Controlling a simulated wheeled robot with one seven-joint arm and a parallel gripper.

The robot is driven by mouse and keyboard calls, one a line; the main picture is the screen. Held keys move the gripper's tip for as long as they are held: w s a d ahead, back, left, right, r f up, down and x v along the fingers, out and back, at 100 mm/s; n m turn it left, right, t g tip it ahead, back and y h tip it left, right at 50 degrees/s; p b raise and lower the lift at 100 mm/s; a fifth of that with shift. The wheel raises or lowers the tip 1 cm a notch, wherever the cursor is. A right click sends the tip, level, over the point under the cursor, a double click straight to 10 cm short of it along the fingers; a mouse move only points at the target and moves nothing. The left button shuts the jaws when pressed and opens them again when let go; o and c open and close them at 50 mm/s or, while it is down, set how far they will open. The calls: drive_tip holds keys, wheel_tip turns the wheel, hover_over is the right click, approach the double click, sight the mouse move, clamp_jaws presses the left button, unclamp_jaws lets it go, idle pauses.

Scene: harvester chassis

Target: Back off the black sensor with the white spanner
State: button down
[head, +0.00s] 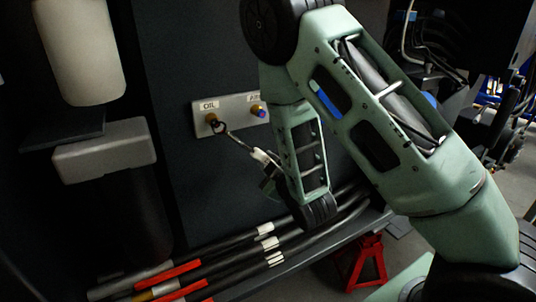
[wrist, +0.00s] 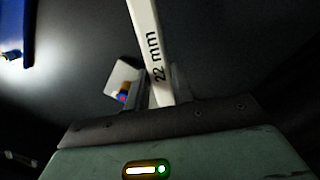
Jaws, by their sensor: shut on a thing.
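The black sensor (head: 212,119) sits in a brass fitting under the OIL label, at the left of a pale plate (head: 236,103) on the dark panel. My gripper (head: 264,160) is below and to the right of it, shut on the white spanner (head: 238,142). The spanner slants up and left, and its head is at the black sensor; whether it is seated around it I cannot tell. In the wrist view the spanner (wrist: 151,50), marked 22 mm, stands up from between the fingers (wrist: 160,95); its head is outside that view.
A second sensor (head: 259,111), purple-blue in a brass fitting, sits close to the right on the same plate. Black hoses with red and white bands (head: 240,243) run below my gripper. A white canister (head: 80,50) and a pale block (head: 105,150) stand at left. A red stand (head: 367,262) is lower right.

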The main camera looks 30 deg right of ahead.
drive_tip(key=shift+s+r+p, duration=0.25)
drive_tip(key=shift+r+p, duration=0.05)
drive_tip(key=shift+p, duration=0.6)
drive_tip(key=shift+s+p, duration=0.25)
drive_tip(key=shift+p, duration=0.75)
drive_tip(key=s+p, duration=0.1)
drive_tip(key=p, duration=0.2)
drive_tip(key=shift+s+p, duration=0.25)
drive_tip(key=shift+p, duration=0.05)
drive_tip(key=s+p, duration=0.1)
drive_tip(key=s, duration=0.2)
drive_tip(key=s+p, duration=0.1)
drive_tip(key=s, duration=0.1)
drive_tip(key=shift+s+f+p, duration=0.1)
drive_tip(key=shift+f+p, duration=0.15)
drive_tip(key=shift+p, duration=0.05)
